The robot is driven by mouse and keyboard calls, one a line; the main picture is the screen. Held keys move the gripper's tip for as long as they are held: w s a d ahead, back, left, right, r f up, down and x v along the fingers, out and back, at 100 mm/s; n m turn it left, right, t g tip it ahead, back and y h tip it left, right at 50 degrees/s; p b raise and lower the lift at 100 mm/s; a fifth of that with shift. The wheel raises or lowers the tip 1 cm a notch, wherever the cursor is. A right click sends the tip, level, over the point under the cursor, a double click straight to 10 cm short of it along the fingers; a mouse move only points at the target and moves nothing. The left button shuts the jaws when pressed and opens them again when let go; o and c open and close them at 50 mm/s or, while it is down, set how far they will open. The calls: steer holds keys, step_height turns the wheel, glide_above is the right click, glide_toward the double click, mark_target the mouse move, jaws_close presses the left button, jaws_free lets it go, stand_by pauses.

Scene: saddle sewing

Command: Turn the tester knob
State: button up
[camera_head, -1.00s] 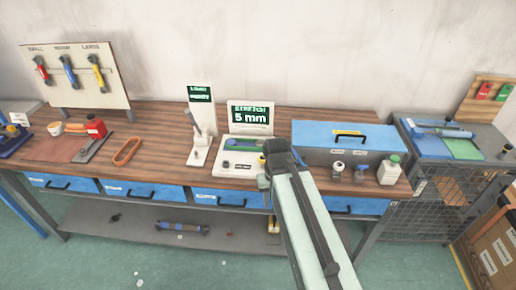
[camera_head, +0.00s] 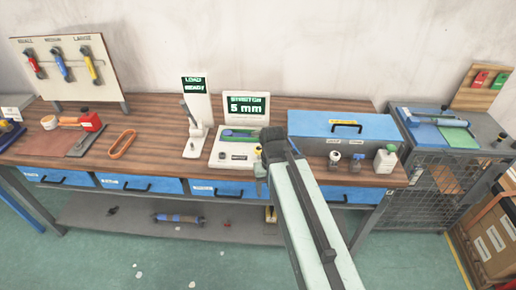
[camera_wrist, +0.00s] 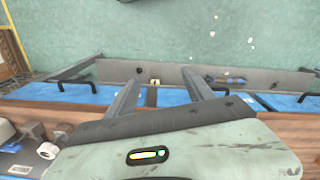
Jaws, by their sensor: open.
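The tester (camera_head: 234,157) is a pale flat unit on the bench, with an upright screen (camera_head: 246,106) behind it reading "STRETCH 5 mm". A green and blue piece (camera_head: 242,134) lies across its top. A small yellow and dark part (camera_head: 260,171) shows at its right front edge; I cannot tell if this is the knob. My gripper (camera_head: 266,150) is at the tester's right side, partly covering it. In the wrist view my gripper (camera_wrist: 162,78) has two grey fingers spread apart with nothing between them. The knob is not clearly seen there.
A white stand (camera_head: 196,125) with a small screen is left of the tester. An orange ring (camera_head: 123,144) lies left. Blue drawers (camera_head: 215,188) line the bench front.

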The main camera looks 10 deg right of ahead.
steer(key=w+r+p, duration=0.2)
steer(key=w+p, duration=0.1)
steer(key=w, duration=0.9)
steer(key=n+p, duration=0.1)
steer(key=p, duration=0.4)
glide_toward(259, 154)
steer(key=w, duration=0.2)
steer(key=shift+w+d+r, duration=0.2)
steer(key=shift+w, duration=0.15)
steer(key=shift+s, duration=0.2)
step_height(259, 154, down, 8)
steer(key=b, duration=0.8)
steer(key=shift+f, duration=0.1)
jaws_close()
